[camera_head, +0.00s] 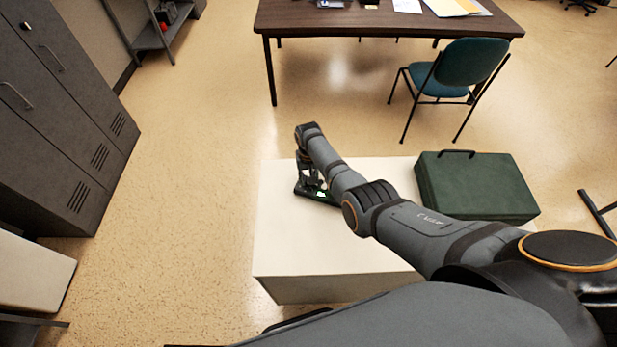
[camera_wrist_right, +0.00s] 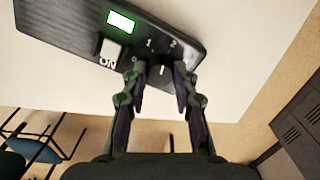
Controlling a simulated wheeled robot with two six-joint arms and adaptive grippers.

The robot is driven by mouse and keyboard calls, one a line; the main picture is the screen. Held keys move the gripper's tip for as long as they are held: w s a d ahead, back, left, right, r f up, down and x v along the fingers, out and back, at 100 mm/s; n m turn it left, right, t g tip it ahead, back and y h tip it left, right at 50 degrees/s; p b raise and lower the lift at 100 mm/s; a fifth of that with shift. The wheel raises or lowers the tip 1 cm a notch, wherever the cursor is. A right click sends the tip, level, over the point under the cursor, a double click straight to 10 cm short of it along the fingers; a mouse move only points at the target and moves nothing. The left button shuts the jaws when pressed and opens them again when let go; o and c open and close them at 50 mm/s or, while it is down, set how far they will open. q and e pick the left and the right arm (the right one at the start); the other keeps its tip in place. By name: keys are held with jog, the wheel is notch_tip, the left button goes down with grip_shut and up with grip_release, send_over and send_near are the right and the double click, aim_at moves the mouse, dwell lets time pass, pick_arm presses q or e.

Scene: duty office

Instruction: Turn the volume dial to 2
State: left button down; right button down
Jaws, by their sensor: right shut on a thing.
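The dark control box (camera_head: 325,197) lies on the white cabinet top, mostly hidden under my right gripper (camera_head: 312,182) in the head view. In the right wrist view the box (camera_wrist_right: 65,28) shows a lit, green-edged display (camera_wrist_right: 121,20) and a light switch (camera_wrist_right: 110,52) marked ON. The volume dial (camera_wrist_right: 162,78) is a dark knob with a white pointer mark. The printed numbers 1 and 2 are beside it; the pointer seems to face between them. My right gripper (camera_wrist_right: 159,80) is shut on the dial, one finger on each side. My left gripper is not in view.
The white cabinet (camera_head: 285,240) has bare top around the box. A green case (camera_head: 475,187) stands on its right part. Beyond are a brown desk (camera_head: 330,20) and a teal chair (camera_head: 470,65). Grey lockers (camera_head: 60,130) stand at the left.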

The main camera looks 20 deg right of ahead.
jog(key=shift+m, duration=1.2)
jog(key=c, duration=1)
grip_release()
jog(key=shift+c, duration=0.2)
notch_tip(320, 180, up, 12)
jog(key=shift+f, duration=0.1)
